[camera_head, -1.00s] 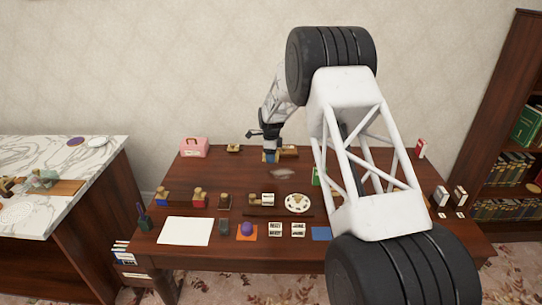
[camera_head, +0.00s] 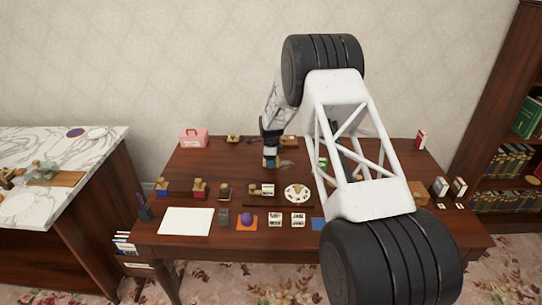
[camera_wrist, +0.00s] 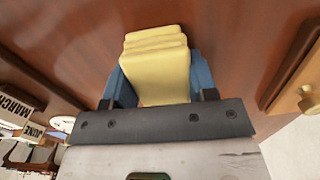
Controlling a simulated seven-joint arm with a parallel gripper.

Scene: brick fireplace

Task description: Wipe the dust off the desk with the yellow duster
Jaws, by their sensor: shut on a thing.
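My gripper (camera_head: 270,162) is shut on the yellow duster (camera_wrist: 156,62), which sits between the two blue fingers in the wrist view. In the head view it is low over the back middle of the brown desk (camera_head: 225,165). I cannot tell if the duster touches the desktop. A small pale grey dust patch (camera_head: 287,163) lies just right of the gripper. The gripper or duster may hide part of it.
A pink case (camera_head: 194,138) stands at the back left. Figures, blocks and a round white dial (camera_head: 297,193) line the middle, with a white sheet (camera_head: 186,222) at the front left. My arm hides much of the desk's right. Bare desktop lies left of the gripper.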

